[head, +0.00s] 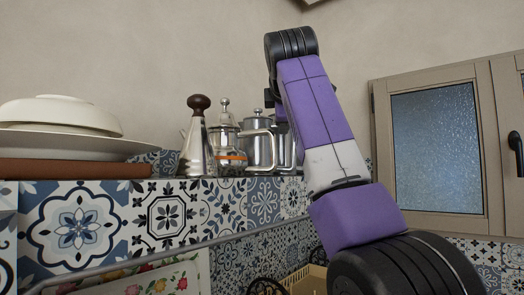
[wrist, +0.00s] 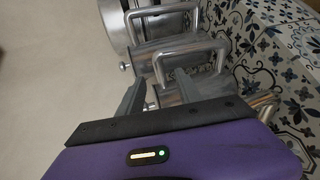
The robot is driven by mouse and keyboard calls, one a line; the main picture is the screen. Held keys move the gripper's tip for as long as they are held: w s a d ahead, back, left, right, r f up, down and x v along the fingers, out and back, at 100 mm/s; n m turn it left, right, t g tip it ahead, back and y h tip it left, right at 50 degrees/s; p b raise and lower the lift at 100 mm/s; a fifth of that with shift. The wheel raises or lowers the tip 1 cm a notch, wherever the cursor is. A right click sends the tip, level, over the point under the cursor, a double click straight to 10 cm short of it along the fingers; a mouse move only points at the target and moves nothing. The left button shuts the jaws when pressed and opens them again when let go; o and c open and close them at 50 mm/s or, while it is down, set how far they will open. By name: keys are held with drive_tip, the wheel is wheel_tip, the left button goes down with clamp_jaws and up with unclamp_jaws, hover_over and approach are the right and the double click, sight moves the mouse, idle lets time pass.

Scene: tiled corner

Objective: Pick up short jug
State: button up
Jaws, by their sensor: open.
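Shiny metal jugs with handles stand close together on the tiled ledge in the head view. One jug (head: 261,153) is beside my arm, partly behind the pot in front of it. In the wrist view, a metal jug (wrist: 148,60) with a squared handle (wrist: 190,47) is just ahead of my gripper (wrist: 158,97). My gripper is open, with its two fingers apart near that jug's handle and nothing held. I cannot tell which jug is the short one, or whether a finger touches the handle. In the head view my arm hides the gripper's fingers.
A conical metal vessel with a brown knob (head: 196,150) and a lidded pot with an orange band (head: 228,157) stand left of the jug. White dishes (head: 62,116) are stacked farther left. Another metal vessel (wrist: 115,22) is close behind. A window (head: 435,145) is at right.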

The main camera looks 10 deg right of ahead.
drive_tip(key=p+x, duration=0.2)
drive_tip(key=x, duration=0.2)
drive_tip(key=shift+w+d+r+p, duration=0.1)
drive_tip(key=shift+d+p, duration=0.15)
drive_tip(key=shift+p, duration=0.15)
drive_tip(key=shift+w+d+f, duration=0.15)
drive_tip(key=shift+w+f, duration=0.1)
drive_tip(key=shift+w, duration=0.15)
clamp_jaws()
idle(0.7)
